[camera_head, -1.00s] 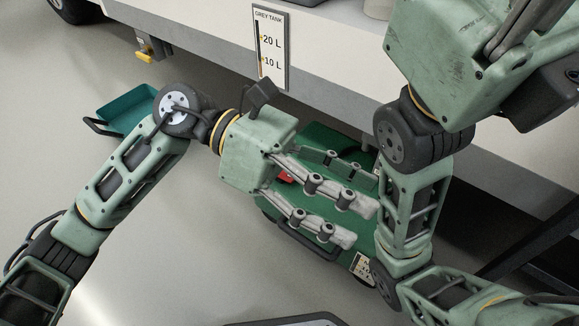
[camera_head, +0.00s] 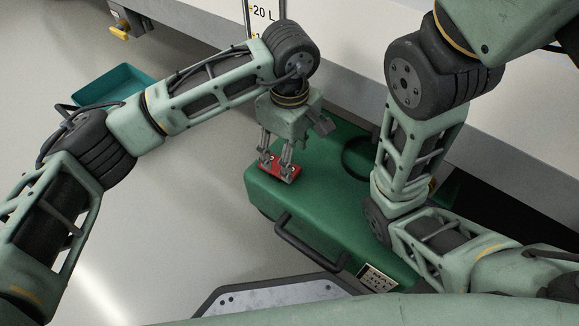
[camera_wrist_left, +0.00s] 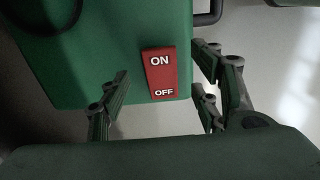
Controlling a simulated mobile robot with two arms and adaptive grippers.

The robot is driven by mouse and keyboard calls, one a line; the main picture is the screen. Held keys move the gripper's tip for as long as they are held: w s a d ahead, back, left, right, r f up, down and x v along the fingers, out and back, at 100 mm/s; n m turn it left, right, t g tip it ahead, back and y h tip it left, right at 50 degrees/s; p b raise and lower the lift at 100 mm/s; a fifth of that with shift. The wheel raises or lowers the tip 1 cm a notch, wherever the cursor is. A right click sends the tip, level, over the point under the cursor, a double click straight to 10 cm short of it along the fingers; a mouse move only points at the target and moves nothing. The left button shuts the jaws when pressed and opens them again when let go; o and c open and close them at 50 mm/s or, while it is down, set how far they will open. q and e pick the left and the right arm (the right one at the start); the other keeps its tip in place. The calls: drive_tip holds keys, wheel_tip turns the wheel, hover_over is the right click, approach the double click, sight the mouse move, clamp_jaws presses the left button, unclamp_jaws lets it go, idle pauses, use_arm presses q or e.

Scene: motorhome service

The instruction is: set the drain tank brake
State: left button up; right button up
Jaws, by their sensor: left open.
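The green drain tank (camera_head: 325,210) stands on the floor in front of the motorhome. Its red brake pedal (camera_head: 279,171), at the tank's left end, also shows in the left wrist view (camera_wrist_left: 163,76), marked ON at the top and OFF at the bottom. My left gripper (camera_head: 276,165) points down at the pedal. In the left wrist view its open fingers (camera_wrist_left: 162,103) lie on either side of the pedal, with nothing between them gripped. Whether they touch the tank I cannot tell. My right arm crosses in front of the tank; its gripper is out of the picture.
A black handle (camera_head: 308,243) is on the tank's near side, with a label (camera_head: 376,278) at its right. A teal tray (camera_head: 115,86) lies on the floor at the left. A yellow-handled valve (camera_head: 120,31) hangs under the motorhome's side. The floor left of the tank is clear.

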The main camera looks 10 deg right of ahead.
sight(279, 167)
use_arm(q)
wheel_tip(279, 167, down, 6)
drive_tip(key=b, duration=0.3)
drive_tip(key=shift+r, duration=0.15)
drive_tip(key=c, duration=1.2)
